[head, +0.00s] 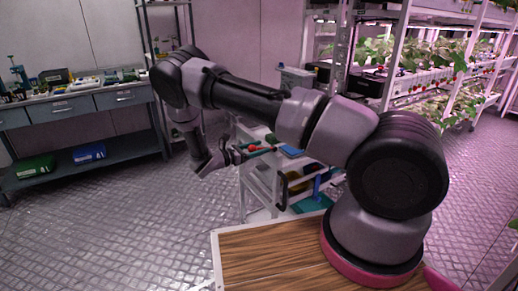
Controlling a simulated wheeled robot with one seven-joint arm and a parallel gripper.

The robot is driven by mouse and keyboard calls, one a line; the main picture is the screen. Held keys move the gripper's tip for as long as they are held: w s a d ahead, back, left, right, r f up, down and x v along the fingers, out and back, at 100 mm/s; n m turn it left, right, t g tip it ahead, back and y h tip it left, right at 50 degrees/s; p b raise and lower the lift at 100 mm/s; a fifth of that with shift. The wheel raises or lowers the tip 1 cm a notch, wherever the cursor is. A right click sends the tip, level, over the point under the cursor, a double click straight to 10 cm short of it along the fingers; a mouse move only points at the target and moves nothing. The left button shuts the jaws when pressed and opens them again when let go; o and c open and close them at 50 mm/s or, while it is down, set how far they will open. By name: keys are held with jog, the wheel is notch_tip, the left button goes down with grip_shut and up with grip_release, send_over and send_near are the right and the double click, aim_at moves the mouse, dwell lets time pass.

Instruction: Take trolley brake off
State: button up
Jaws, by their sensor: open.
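A pale-framed trolley (276,188) stands in the middle of the head view, partly hidden behind my arm. Its upper level holds small red items (253,148) and a blue item (292,151). Yellow, blue and teal things show lower down in it. I cannot make out the brake; the trolley's feet are hidden or too small to tell. My gripper (234,155) is open at the trolley's left side, near the height of its upper level. I see nothing held in it. I cannot tell whether it touches the trolley.
A grey workbench (70,111) with drawers stands at the left, with a green bin (36,167) and a blue bin (89,153) on its lower shelf. Lit berry racks (398,93) fill the right. The patterned metal floor (120,220) is clear at the left.

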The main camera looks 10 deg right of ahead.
grip_shut()
dwell(1.4)
